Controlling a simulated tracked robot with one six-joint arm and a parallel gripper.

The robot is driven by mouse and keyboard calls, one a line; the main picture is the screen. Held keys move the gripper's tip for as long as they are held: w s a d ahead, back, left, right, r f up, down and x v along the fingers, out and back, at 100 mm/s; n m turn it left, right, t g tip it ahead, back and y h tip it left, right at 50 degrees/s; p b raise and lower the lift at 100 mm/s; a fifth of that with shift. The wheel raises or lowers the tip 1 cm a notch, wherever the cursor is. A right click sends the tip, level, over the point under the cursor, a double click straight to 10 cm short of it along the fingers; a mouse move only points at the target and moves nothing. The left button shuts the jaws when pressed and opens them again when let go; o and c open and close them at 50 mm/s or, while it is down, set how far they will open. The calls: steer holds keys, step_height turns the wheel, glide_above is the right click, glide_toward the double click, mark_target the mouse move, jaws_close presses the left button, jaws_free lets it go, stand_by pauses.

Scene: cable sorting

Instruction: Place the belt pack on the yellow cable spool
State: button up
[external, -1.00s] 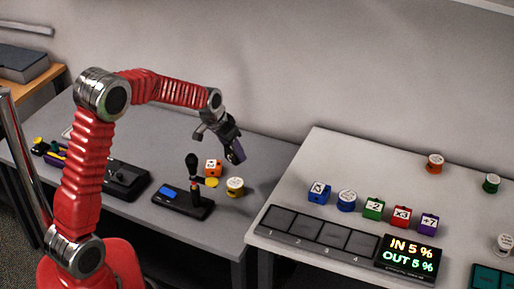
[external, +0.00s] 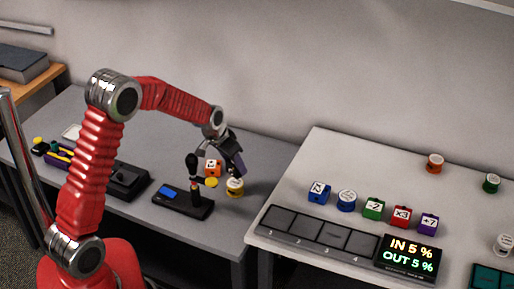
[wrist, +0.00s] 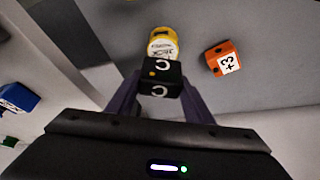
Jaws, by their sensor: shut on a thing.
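The belt pack (wrist: 160,78) is a small black block with white C marks, held between my gripper's fingers in the wrist view. My gripper (wrist: 160,88) is shut on it. The yellow cable spool (wrist: 163,43) shows just beyond the pack, which overlaps the spool's near edge in that view. In the external view the yellow spool (external: 235,187) stands upright on the grey table, with my gripper (external: 232,170) just above it. The pack cannot be made out clearly there. I cannot tell whether pack and spool touch.
An orange +3 cube (wrist: 223,59) stands beside the spool. A black base with an upright joystick (external: 192,180) is close on the left. A gap separates this table from the pale table with a slotted tray (external: 318,235), cubes and spools.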

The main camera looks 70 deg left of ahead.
mark_target(235, 172)
steer(key=shift+f, duration=0.15)
steer(key=shift+f, duration=1.75)
steer(key=o, duration=1.1)
steer(key=shift+f, duration=0.1)
steer(key=v, duration=1.2)
steer(key=shift+s+d, duration=0.1)
